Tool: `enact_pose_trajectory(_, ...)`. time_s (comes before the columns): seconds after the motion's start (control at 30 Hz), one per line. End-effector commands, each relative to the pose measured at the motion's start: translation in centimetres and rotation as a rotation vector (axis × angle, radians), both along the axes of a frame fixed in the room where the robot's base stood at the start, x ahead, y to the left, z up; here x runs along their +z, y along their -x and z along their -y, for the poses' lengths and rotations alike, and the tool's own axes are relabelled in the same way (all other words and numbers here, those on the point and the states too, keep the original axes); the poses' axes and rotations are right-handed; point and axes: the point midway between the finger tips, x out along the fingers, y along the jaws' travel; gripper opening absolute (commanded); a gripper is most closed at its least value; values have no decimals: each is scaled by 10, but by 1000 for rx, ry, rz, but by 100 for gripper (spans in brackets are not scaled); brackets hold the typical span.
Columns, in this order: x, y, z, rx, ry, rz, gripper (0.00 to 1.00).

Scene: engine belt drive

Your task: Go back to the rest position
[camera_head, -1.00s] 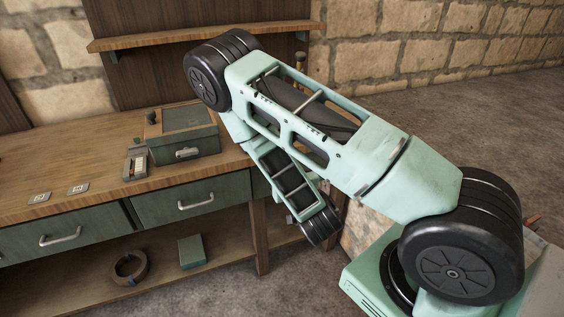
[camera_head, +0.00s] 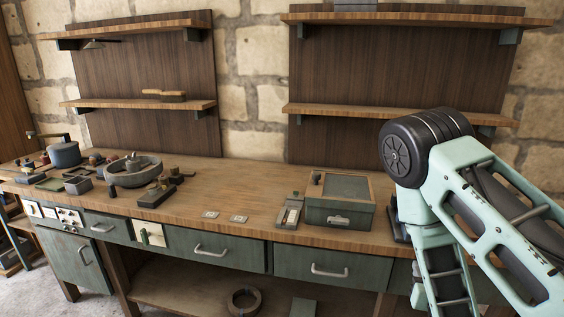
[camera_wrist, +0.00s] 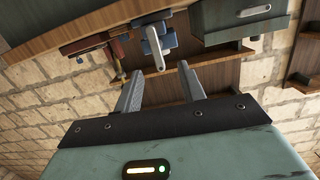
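My gripper (camera_wrist: 160,69) shows in the wrist view with its two grey fingers spread apart and nothing between them. Beyond the fingers, the wrist view shows the bench and stone wall at a steep tilt. In the head view my arm is folded at the right, with its black elbow joint raised in front of the shelves and its lower link hanging down past the bench. The gripper itself is out of the head view.
The wooden workbench (camera_head: 240,196) has green drawers. A green box (camera_head: 340,212) stands near my arm. A round grey tray (camera_head: 132,178) and small parts lie at the left. Shelves (camera_head: 390,110) hang on the wall. The bench middle is mostly clear.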

Motion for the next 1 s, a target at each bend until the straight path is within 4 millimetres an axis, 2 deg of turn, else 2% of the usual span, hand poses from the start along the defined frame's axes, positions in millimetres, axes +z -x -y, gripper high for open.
enact_pose_trajectory(0.1, -3, -11, -30, 6, -114, -132, 40)
enact_pose_trajectory(0.23, -6, -11, -74, 59, -217, -316, 40)
enact_pose_trajectory(0.37, 0, 1, -124, 158, -281, -501, 40)
enact_pose_trajectory(0.47, 11, 19, -163, 257, -300, -645, 40)
enact_pose_trajectory(0.6, 33, 58, -209, 415, -272, -839, 40)
enact_pose_trajectory(0.73, 59, 105, -239, 568, -191, -1010, 40)
enact_pose_trajectory(0.87, 87, 157, -251, 705, -63, -1170, 40)
enact_pose_trajectory(1.0, 112, 207, -247, 806, 94, -1308, 40)
